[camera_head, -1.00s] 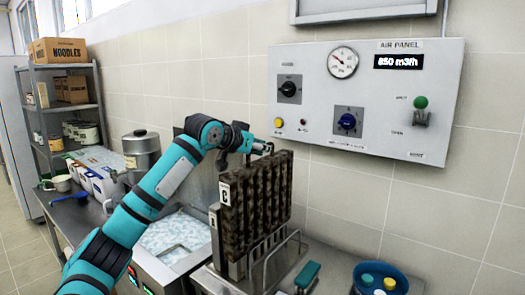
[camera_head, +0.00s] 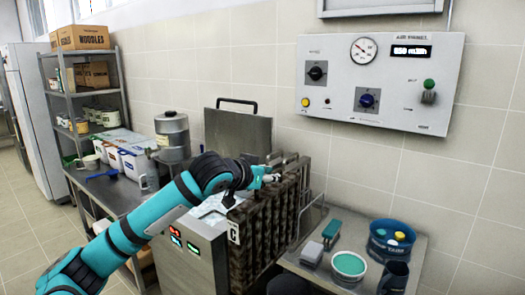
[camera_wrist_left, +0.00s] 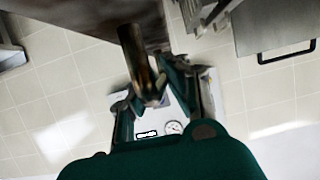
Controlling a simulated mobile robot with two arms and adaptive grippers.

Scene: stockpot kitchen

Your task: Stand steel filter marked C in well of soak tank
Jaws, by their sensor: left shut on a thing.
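The steel filter marked C (camera_head: 262,228) is a dark, dirty slatted panel with a white C label on its near left edge. It hangs roughly upright in front of and beside the soak tank (camera_head: 190,255). My left gripper (camera_head: 270,179) is shut on the handle at its top. In the left wrist view the handle bar (camera_wrist_left: 143,62) lies between the fingers of my left gripper (camera_wrist_left: 165,95). The tank's steel lid (camera_head: 238,132) stands open at the back. The well is mostly hidden by my arm and the filter; only a pale strip shows. My right gripper is not in view.
To the right, a steel counter (camera_head: 428,262) holds a blue bucket (camera_head: 392,240), a tub of green stuff (camera_head: 348,265), a brush and a dark mug (camera_head: 394,278). A wire rack (camera_head: 311,214) stands behind the filter. A steel pot (camera_head: 172,135) stands left of the lid.

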